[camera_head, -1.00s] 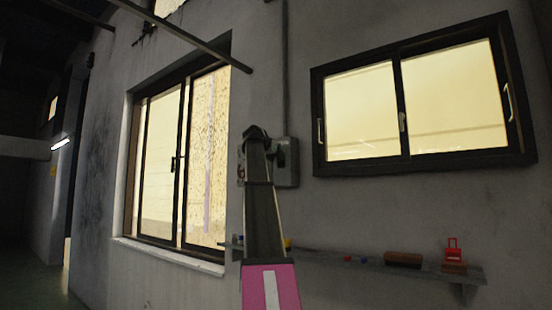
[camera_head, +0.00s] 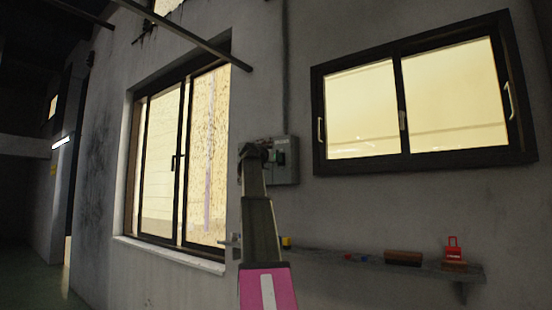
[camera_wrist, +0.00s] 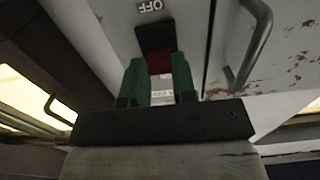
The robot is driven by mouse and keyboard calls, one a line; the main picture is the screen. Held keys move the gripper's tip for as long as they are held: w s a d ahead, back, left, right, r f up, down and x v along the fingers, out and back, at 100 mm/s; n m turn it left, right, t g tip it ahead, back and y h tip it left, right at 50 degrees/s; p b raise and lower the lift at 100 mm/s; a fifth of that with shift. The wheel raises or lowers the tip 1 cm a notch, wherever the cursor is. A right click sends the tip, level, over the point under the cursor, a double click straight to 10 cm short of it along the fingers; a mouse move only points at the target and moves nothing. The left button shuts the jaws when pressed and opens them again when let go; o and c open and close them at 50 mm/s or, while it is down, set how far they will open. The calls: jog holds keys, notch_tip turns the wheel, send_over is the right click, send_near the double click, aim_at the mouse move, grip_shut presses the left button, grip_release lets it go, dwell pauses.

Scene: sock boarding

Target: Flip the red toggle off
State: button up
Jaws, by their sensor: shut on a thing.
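The red toggle (camera_wrist: 159,60) shows in the wrist view between the green fingertips of my gripper (camera_wrist: 158,68). My gripper is shut on it. A black piece sits just above the red part, and an upside-down "OFF" label (camera_wrist: 150,6) is at the top of the picture. In the head view the grey switch box (camera_head: 290,175) hangs on the wall, with my arm's end in front of its left side. The toggle cannot be made out there.
A curved metal handle (camera_wrist: 258,45) stands out close to the right of my gripper. Below the box a wall shelf (camera_head: 345,261) carries a brown block (camera_head: 403,258), a red item (camera_head: 453,250) and small pieces. Windows flank the box.

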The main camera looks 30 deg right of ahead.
jog(key=shift+w+d+f+t+h, duration=0.1)
jog(key=shift+f+t+h, duration=0.35)
jog(key=shift+h, duration=0.55)
jog(key=shift+s+d+f+t+h, duration=0.1)
jog(key=shift+f+t+h, duration=0.35)
jog(key=shift+h, duration=0.55)
jog(key=shift+w+d+f+t+h, duration=0.1)
jog(key=shift+f+t+h, duration=0.35)
jog(key=shift+h, duration=0.55)
jog(key=o, duration=0.9)
jog(key=shift+g, duration=0.25)
jog(key=v, duration=1)
jog(key=shift+a+f, duration=0.15)
jog(key=shift+f, duration=0.25)
